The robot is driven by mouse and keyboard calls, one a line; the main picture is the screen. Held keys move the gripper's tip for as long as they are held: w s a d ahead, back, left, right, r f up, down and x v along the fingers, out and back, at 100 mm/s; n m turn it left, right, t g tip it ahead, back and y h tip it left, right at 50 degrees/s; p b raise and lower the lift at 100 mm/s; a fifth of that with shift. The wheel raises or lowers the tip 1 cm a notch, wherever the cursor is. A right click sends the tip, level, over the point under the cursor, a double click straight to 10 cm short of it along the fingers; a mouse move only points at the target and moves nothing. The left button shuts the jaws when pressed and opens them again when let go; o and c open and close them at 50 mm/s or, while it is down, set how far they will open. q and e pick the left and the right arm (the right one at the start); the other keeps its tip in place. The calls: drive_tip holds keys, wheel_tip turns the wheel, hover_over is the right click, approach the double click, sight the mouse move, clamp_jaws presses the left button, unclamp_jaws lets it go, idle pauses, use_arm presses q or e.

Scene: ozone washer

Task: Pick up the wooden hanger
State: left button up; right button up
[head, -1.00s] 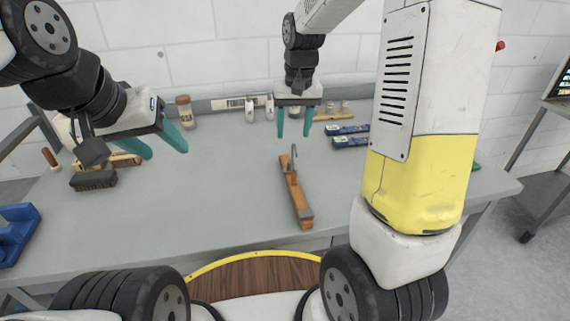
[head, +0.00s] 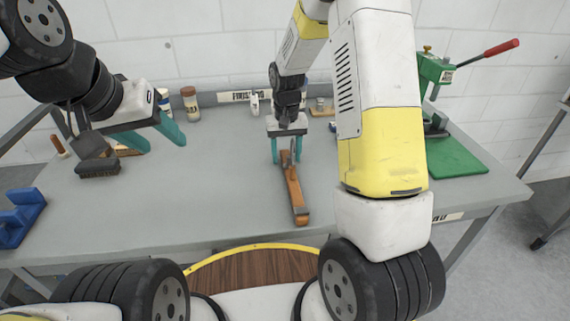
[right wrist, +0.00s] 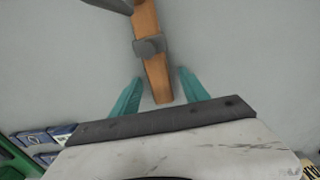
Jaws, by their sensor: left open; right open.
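The wooden hanger (head: 292,190) lies on the grey table, running from the middle towards the front edge. It has an orange-brown bar with grey clips, and one clip shows in the right wrist view on the hanger (right wrist: 151,62). My right gripper (head: 286,160) is over the hanger's far end, where it hides the hook. In the right wrist view its teal fingers (right wrist: 154,88) are open, one on each side of the bar, with gaps on both sides. My left gripper (head: 166,137) is open and empty above the table's left part.
A dark brush (head: 97,168) and a blue holder (head: 20,217) are at the left. Bottles (head: 190,104) stand along the back. A green press (head: 440,85) with a red lever is at the right. The table (head: 215,190) is clear between the brush and hanger.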

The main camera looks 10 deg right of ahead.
clamp_jaws()
drive_tip(key=shift+r, duration=0.1)
idle(0.3)
drive_tip(key=shift+r, duration=0.45)
drive_tip(key=r, duration=0.2)
drive_tip(key=shift+s+a+r, duration=0.25)
drive_tip(key=shift+s+r, duration=0.1)
drive_tip(key=shift+s, duration=0.05)
drive_tip(key=s+a, duration=0.2)
drive_tip(key=s, duration=0.2)
drive_tip(key=s+a, duration=0.2)
drive_tip(key=s, duration=0.2)
drive_tip(key=s+a+r, duration=0.1)
drive_tip(key=s+a, duration=0.1)
drive_tip(key=s, duration=0.2)
drive_tip(key=shift+s+a+r, duration=0.1)
drive_tip(key=shift+s+a, duration=0.1)
drive_tip(key=shift+a, duration=0.2)
drive_tip(key=w+d, duration=0.1)
drive_tip(key=w, duration=0.1)
drive_tip(key=w+d, duration=0.2)
drive_tip(key=w, duration=0.1)
drive_tip(key=w+d+f, duration=0.1)
drive_tip(key=w+d, duration=0.1)
drive_tip(key=shift+w+f, duration=0.1)
drive_tip(key=shift+w, duration=0.3)
drive_tip(key=w+d, duration=0.2)
drive_tip(key=w+d+f, duration=0.1)
drive_tip(key=w+d, duration=0.3)
drive_tip(key=shift+f, duration=0.25)
